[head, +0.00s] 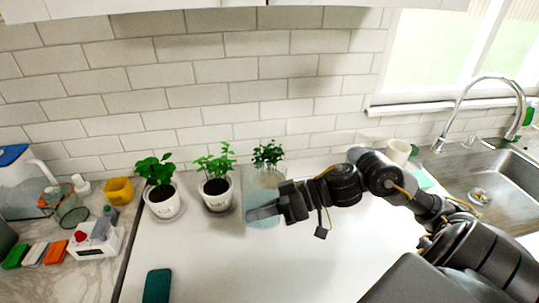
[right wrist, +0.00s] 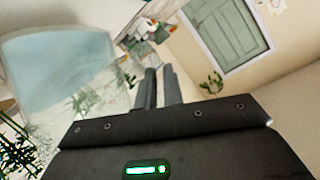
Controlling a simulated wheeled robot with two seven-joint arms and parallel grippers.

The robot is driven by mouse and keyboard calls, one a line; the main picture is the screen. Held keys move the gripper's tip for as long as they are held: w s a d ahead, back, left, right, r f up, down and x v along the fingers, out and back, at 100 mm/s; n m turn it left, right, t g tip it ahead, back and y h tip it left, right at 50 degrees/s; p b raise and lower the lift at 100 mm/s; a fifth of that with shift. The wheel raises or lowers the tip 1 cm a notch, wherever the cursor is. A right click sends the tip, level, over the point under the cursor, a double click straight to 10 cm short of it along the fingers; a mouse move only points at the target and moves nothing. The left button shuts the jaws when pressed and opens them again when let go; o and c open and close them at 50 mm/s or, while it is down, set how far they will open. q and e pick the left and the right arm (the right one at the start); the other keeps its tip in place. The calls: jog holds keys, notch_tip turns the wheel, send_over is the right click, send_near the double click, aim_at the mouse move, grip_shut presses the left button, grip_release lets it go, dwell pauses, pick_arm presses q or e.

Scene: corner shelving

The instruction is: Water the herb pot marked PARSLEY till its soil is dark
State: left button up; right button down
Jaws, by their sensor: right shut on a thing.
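Three white herb pots stand along the tiled wall in the head view: a left pot (head: 163,207), a middle pot (head: 217,201), and a third whose plant (head: 268,153) shows above a clear vessel. The third pot is mostly hidden. Markings on the left and middle pots are too small to read. My right gripper (head: 282,205) is shut on the clear vessel with pale blue water (head: 262,214), in front of the third plant. The vessel fills the left of the right wrist view (right wrist: 60,75), beside my gripper's fingers (right wrist: 160,90). My left gripper is out of view.
A teal flat object (head: 157,286) lies at the front left of the white counter. A yellow pot (head: 118,190), a clear glass (head: 70,211) and a white box (head: 95,243) stand further left. A white cup (head: 398,151) and the sink (head: 500,178) are right. The counter's middle front is clear.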

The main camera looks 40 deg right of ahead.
aim_at(263, 184)
jog(key=r, duration=0.1)
jog(key=w+d+r+m+p, duration=0.1)
jog(key=r, duration=0.1)
jog(key=w+d+r+m+y, duration=0.1)
jog(key=r, duration=0.1)
jog(key=shift+w+r+g, duration=0.1)
jog(key=shift+w+g, duration=0.05)
jog(key=shift+g, duration=0.25)
jog(key=shift+w+d+r+m+y+p, duration=0.2)
jog(key=shift+r+m, duration=0.1)
jog(key=shift+r, duration=0.15)
jog(key=shift+w+d+r+m+y+p, duration=0.1)
jog(key=shift+r+m+y+p, duration=0.15)
jog(key=shift+r, duration=0.2)
jog(key=shift+w+d+r+m+y+p, duration=0.1)
jog(key=shift+r+m+y, duration=0.05)
jog(key=shift+r+m, duration=0.25)
jog(key=shift+w+r, duration=0.1)
jog(key=shift+r, duration=0.1)
jog(key=shift+w+d+r+m+y, duration=0.15)
jog(key=shift+w+d+r+m, duration=0.1)
jog(key=shift+r+m, duration=0.15)
jog(key=shift+w+d+r+m+y, duration=0.15)
jog(key=shift+d+r+m, duration=0.1)
jog(key=shift+r, duration=0.2)
dwell(1.6)
